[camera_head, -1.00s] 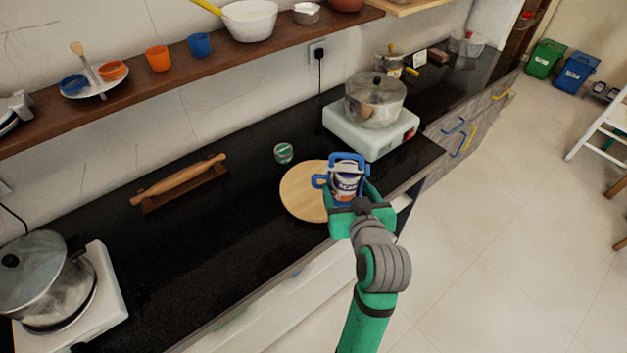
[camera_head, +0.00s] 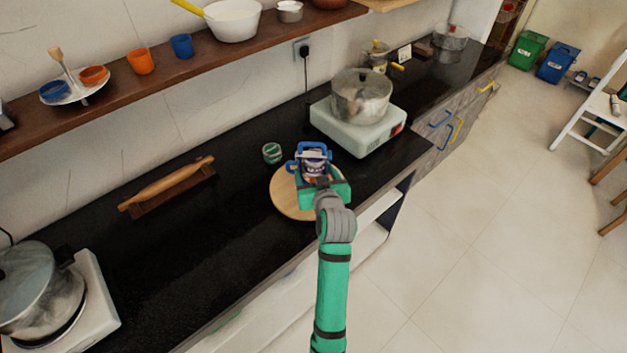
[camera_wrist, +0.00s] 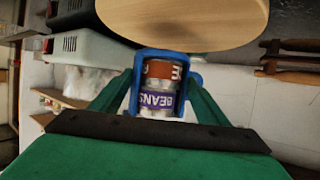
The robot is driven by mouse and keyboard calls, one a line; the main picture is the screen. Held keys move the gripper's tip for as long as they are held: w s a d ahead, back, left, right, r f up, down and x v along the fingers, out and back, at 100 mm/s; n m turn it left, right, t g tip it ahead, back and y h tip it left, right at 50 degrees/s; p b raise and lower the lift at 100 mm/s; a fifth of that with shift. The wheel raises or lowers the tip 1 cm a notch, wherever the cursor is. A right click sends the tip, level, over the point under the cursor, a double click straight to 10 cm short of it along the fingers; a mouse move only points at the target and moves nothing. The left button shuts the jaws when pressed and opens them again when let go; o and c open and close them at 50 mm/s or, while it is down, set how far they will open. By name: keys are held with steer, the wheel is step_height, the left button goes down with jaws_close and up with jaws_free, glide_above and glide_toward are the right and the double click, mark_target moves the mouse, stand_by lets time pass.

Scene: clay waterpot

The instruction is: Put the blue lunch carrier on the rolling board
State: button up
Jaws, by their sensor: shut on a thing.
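The blue lunch carrier (camera_head: 313,151) holds cans, one labelled beans, and shows close up in the wrist view (camera_wrist: 138,78). My gripper (camera_head: 318,180) is shut on it, with green fingers on both sides of the carrier. The round wooden rolling board (camera_head: 289,203) lies on the black counter near its front edge. In the head view the carrier overlaps the far right part of the board. In the wrist view the board (camera_wrist: 190,18) shows beyond the carrier. I cannot tell whether the carrier touches the board. My gripper hides the carrier's lower part.
A small green-topped jar (camera_head: 272,153) stands just behind the board. A white stove (camera_head: 357,130) with a steel pot (camera_head: 361,96) is to the right. A rolling pin (camera_head: 167,184) on a stand lies to the left. The counter between is clear.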

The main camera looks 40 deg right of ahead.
mark_target(314, 181)
steer(key=shift+w+d+f, duration=0.1)
steer(key=shift+f, duration=0.1)
steer(key=shift+w+f, duration=0.15)
steer(key=shift+f, duration=1.4)
steer(key=shift+f, duration=0.15)
steer(key=o, duration=1.2)
steer(key=shift+f, duration=0.1)
steer(key=shift+o, duration=0.2)
